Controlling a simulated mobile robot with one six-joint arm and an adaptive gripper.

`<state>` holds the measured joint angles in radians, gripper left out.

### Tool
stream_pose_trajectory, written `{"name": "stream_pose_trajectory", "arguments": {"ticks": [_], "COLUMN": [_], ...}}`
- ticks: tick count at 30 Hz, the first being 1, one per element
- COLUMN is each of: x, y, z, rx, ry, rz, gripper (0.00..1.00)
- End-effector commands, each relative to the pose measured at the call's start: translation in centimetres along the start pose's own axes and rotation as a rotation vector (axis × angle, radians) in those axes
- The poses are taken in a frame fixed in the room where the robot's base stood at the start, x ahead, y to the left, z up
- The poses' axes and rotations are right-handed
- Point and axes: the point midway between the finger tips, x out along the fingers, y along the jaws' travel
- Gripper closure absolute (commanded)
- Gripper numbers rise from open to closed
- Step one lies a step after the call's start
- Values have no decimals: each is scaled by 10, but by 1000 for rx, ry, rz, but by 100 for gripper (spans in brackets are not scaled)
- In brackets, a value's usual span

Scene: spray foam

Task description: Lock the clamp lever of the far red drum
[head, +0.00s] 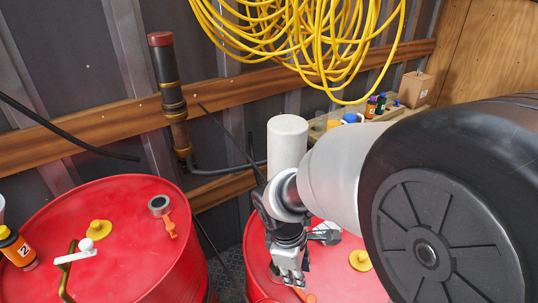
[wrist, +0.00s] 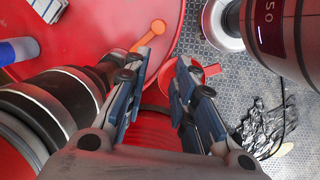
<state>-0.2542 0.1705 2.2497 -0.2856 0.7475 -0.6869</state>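Two red drums show in the head view, one at left (head: 120,215) and one at right (head: 335,285) partly hidden by my arm. I cannot tell for certain which is the far one. My gripper (head: 290,275) points down over the right drum's rim area. An orange lever (head: 305,296) shows beside its fingers at the bottom edge. In the wrist view, an orange lever with a round end (wrist: 148,36) lies over a red drum lid (wrist: 95,35), just beyond the fingers. My gripper (wrist: 158,65) is open, with a clear gap and nothing held between the fingertips.
The left drum carries a yellow cap (head: 96,229), an orange-handled tool (head: 169,225) and an orange bottle (head: 16,246). A yellow cap (head: 360,260) sits on the right drum. A yellow hose coil (head: 300,40) hangs behind. Crumpled black material (wrist: 265,125) lies on the patterned floor.

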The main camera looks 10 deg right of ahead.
Motion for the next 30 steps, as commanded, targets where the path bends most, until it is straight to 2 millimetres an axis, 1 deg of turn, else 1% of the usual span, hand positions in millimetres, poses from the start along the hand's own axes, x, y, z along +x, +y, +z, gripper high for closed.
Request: {"name": "stream_pose_trajectory", "arguments": {"ticks": [1, 3, 6, 9, 15, 26, 30], "x": [11, 24, 38, 48, 57, 59, 74], "y": [-1, 0, -1, -1, -2, -2, -3], "z": [-7, -14, -22, -27, -32, -31, -30], "rx": [-60, -133, -215, -273, -321, -321, -320], "ry": [-19, -37, -54, -67, -76, -76, -78], "rz": [-13, -24, -35, -44, -51, -52, -54], "gripper": [82, 86, 93, 100, 100, 100, 100]}}
